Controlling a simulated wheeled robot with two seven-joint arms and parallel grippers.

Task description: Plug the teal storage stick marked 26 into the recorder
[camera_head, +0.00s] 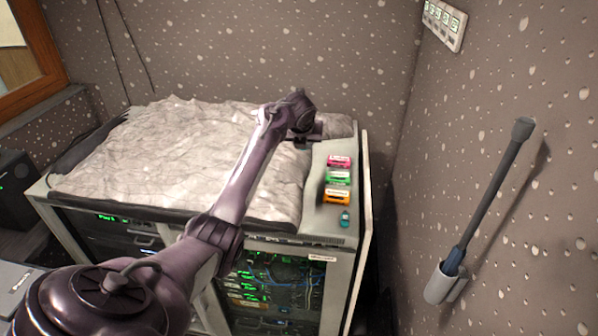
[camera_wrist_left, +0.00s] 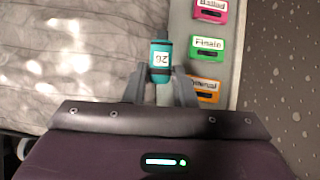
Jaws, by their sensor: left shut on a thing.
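The teal storage stick (camera_wrist_left: 161,55) carries a pale label that reads 26, seen upside down in the left wrist view. My left gripper (camera_wrist_left: 161,78) is shut on it, with a grey finger on each side. In the head view my left gripper (camera_head: 308,138) is over the back right of the cabinet top, left of the coloured units; the stick cannot be made out there. I cannot tell which thing is the recorder. My right gripper is not in view.
Pink (camera_head: 339,161), green (camera_head: 338,178) and orange (camera_head: 337,196) labelled units line the cabinet's right strip; dark slots show in the wrist view. A small teal item (camera_head: 345,218) sits in front of them. A crumpled pale cover (camera_head: 150,160) lies left; a speckled wall stands right.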

